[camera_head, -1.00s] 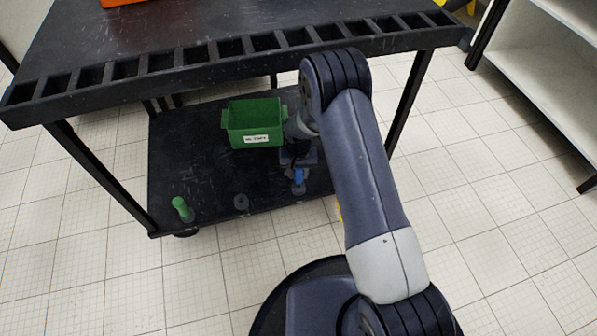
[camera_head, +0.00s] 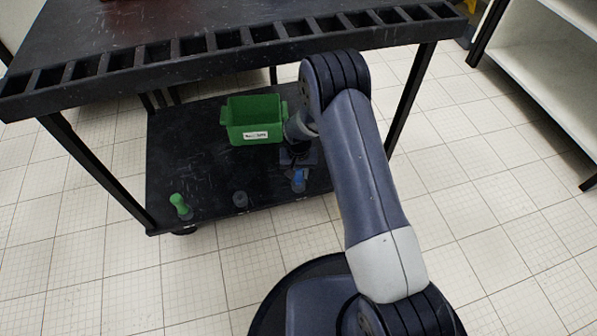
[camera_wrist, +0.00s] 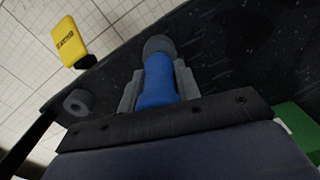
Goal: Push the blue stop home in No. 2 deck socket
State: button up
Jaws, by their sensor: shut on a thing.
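The blue stop (camera_head: 299,176) is near the front edge of the cart's lower deck, right of centre. In the wrist view the blue stop (camera_wrist: 157,80) lies between the two grey fingers of my gripper (camera_wrist: 158,84), which is shut on it. A dark round socket (camera_wrist: 158,45) shows at the stop's far end, and it also shows below the stop in the head view (camera_head: 299,187). The stop meets the socket in the picture; I cannot tell how deep it sits. The socket numbers are not readable.
A green bin (camera_head: 253,121) stands behind on the lower deck. A green stop (camera_head: 179,203) stands in a socket at left, with an empty-looking socket (camera_head: 240,199) between. The slotted upper shelf (camera_head: 240,62) overhangs.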

jog(key=shift+f+b, duration=0.75)
jog(key=shift+f, duration=0.3)
jog(key=o, duration=1.1)
jog(key=shift+r, duration=0.1)
jog(key=shift+r, duration=0.1)
notch_tip(320, 180, up, 11)
jog(key=p, duration=0.4)
jog(key=shift+f, duration=0.2)
jog(key=shift+f+b, duration=1.45)
jog(key=shift+f, duration=3.35)
jog(key=shift+f, duration=0.1)
